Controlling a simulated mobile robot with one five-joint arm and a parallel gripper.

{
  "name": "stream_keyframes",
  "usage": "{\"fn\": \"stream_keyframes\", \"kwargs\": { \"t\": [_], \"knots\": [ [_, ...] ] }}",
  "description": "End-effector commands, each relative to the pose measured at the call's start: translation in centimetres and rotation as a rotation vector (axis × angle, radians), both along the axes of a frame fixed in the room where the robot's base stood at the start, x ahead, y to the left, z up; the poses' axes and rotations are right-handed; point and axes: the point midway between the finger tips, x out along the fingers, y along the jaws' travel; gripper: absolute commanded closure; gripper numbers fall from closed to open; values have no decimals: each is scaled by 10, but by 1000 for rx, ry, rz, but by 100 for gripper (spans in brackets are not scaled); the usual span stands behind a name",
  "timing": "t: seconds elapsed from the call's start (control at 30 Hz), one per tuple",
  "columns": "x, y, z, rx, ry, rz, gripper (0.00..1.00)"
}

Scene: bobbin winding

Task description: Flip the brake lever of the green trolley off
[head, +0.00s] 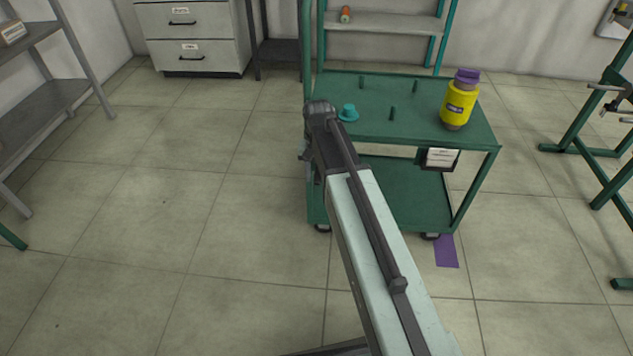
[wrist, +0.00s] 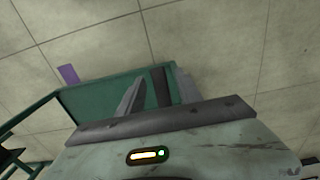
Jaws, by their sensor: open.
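The green trolley (head: 375,95) stands ahead in the head view, with a top deck, a lower shelf and small casters. My arm reaches to its left edge and hides part of that side. In the wrist view my gripper (wrist: 158,90) is open, with two grey fingers pointing at the green trolley (wrist: 100,95). A dark bar shows between the fingers against the green. I cannot tell whether it is the brake lever or whether a finger touches it. No brake lever can be made out in the head view.
A yellow spool (head: 458,105) with a purple top, a teal cap (head: 348,113) and thin pegs stand on the trolley. A purple floor mark (head: 446,251) lies beside it. Drawers (head: 197,35) and a shelf rack (head: 45,90) stand behind and left. The floor at left is clear.

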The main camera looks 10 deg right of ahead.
Motion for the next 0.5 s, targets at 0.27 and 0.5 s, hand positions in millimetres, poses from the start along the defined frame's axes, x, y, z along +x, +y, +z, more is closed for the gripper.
{"fn": "stream_keyframes", "kwargs": {
  "t": [0.27,0.5],
  "knots": [
    [0,1,2,0,0,1,89],
    [0,1,2,0,0,1,100]
  ]
}}
